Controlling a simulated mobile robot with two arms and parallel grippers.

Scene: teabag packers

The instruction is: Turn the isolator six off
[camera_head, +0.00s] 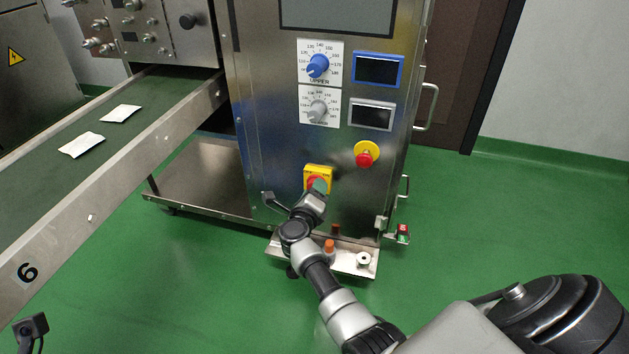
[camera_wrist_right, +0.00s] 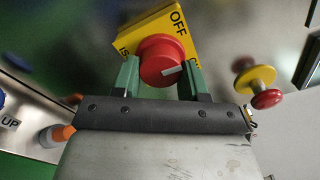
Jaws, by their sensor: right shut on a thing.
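The isolator is a yellow plate (camera_head: 326,172) with a red rotary knob, low on the front of the steel machine cabinet. In the right wrist view the yellow plate (camera_wrist_right: 178,22) reads OFF, with other lettering partly hidden. My right gripper (camera_head: 317,188) is at the isolator. Its green fingers (camera_wrist_right: 160,80) are shut on the red knob (camera_wrist_right: 158,52), one on each side. The knob's white mark points right in the wrist view, toward partly covered letters and away from OFF. My left gripper does not show in the head view.
A red emergency button (camera_head: 366,154) on a yellow base sits right of the isolator. Blue and grey dials (camera_head: 318,66) and small displays (camera_head: 378,70) are above. A conveyor marked 6 (camera_head: 27,272) runs along the left. Green floor (camera_head: 500,220) is clear at right.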

